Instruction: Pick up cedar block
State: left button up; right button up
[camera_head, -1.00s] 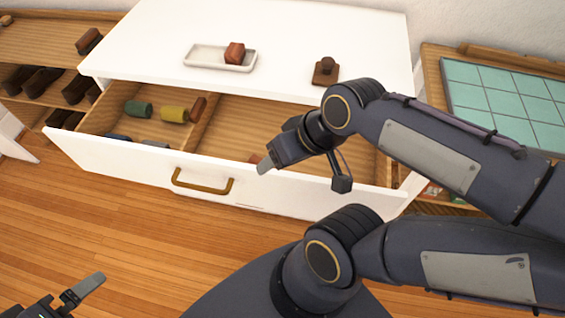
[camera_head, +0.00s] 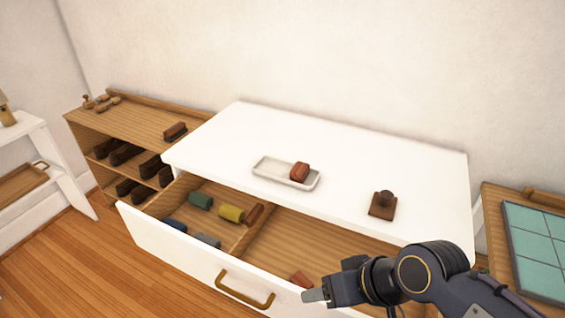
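Which piece is the cedar block I cannot tell for sure. A reddish-brown block (camera_head: 299,172) sits on the right end of a white tray (camera_head: 262,170) on the white dresser top. Another reddish block (camera_head: 301,280) lies in the right compartment of the open drawer (camera_head: 168,252), partly hidden by the drawer front. A brown piece (camera_head: 255,214) leans by the divider in the left compartment. My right gripper (camera_head: 315,296) is at the drawer front, just in front of the reddish block in the picture. Its fingers overlap, so its opening is unclear. My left gripper is out of view.
Green (camera_head: 201,201) and yellow (camera_head: 231,213) rolls lie in the drawer's left compartment with blue and grey pieces. A brown knobbed stamp (camera_head: 383,204) stands on the dresser top. A wooden shelf (camera_head: 130,124) stands left, a teal-tiled table (camera_head: 540,240) right.

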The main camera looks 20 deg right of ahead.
aim_at(300, 171)
jog(key=i+j+z, duration=0.45)
jog(key=z, duration=0.3)
jog(key=i+j+z, duration=0.15)
jog(key=j+z, duration=0.2)
